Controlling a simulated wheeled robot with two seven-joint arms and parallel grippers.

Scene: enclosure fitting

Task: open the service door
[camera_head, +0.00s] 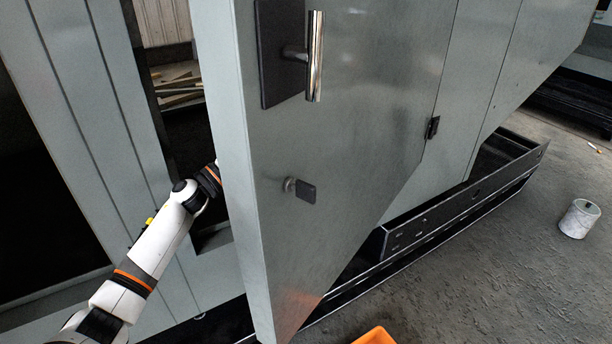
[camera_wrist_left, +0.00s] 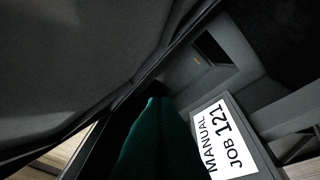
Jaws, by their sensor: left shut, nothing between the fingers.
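The grey service door (camera_head: 350,120) stands swung out from the cabinet, its free edge towards me. It carries a chrome handle (camera_head: 315,58) on a black plate, and a small lock or latch piece (camera_head: 304,190) below. A dark hinge (camera_head: 432,127) shows at its right. My left arm reaches in behind the door's free edge, which hides its gripper in the head view. In the left wrist view my left gripper (camera_wrist_left: 157,100) appears as dark green fingers, shut and empty, in the dark interior. Contact with the door cannot be told. My right gripper is not in view.
A label reading "MANUAL JOB 121" (camera_wrist_left: 222,140) is inside, right of my fingers. A grey cabinet frame (camera_head: 100,120) stands left of the door. A black base rail (camera_head: 450,210) runs below. A white can (camera_head: 579,218) and an orange container (camera_head: 374,336) are on the floor.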

